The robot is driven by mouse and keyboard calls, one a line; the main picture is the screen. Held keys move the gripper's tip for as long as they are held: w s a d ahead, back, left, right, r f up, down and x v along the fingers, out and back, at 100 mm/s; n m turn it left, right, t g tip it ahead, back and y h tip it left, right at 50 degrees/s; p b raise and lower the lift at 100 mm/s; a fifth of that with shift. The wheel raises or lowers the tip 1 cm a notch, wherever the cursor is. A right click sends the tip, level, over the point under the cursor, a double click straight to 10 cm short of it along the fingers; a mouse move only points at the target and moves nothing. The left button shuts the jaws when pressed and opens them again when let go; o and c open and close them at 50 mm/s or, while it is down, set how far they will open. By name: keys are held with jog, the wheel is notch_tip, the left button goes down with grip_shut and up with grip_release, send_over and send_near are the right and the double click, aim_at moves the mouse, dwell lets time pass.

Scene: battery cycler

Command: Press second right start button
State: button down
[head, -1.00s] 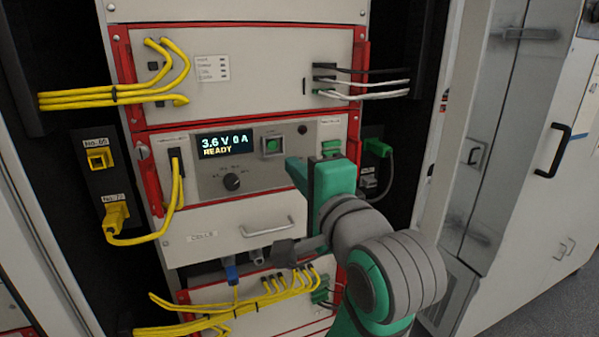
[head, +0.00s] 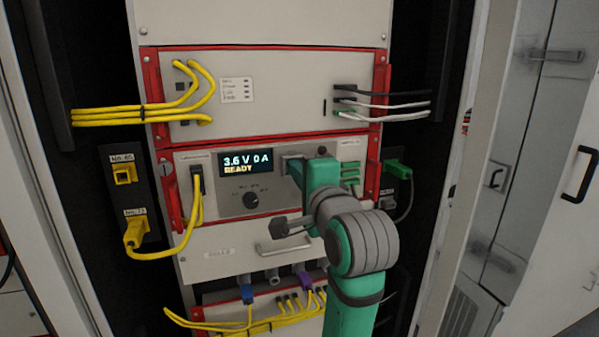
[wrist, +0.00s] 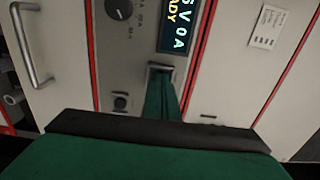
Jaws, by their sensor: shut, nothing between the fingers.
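The start button's square housing (wrist: 161,67) shows in the wrist view beside the display, with its button face hidden by my gripper. In the head view my gripper also covers the button. My green gripper (head: 289,166) is shut and empty, its tip at the housing on the middle panel. In the wrist view the fingertips (wrist: 160,80) sit at the housing's opening. I cannot tell whether they touch the button or how far it is pressed in. The display (head: 245,163) reads 3.6 V 0 A READY.
A dial (head: 251,200) sits below the display, and a small black knob (head: 322,150) is right of the button. Yellow cables (head: 197,205) hang at the left. A drawer handle (head: 283,246) is below. Green plugs (head: 397,168) are at the right.

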jog(key=shift+x, duration=0.8)
jog(key=shift+a, duration=0.15)
jog(key=shift+s, duration=0.1)
jog(key=v, duration=1.4)
jog(key=shift+s+d, duration=0.15)
jog(key=shift+d, duration=0.3)
jog(key=shift+r, duration=0.15)
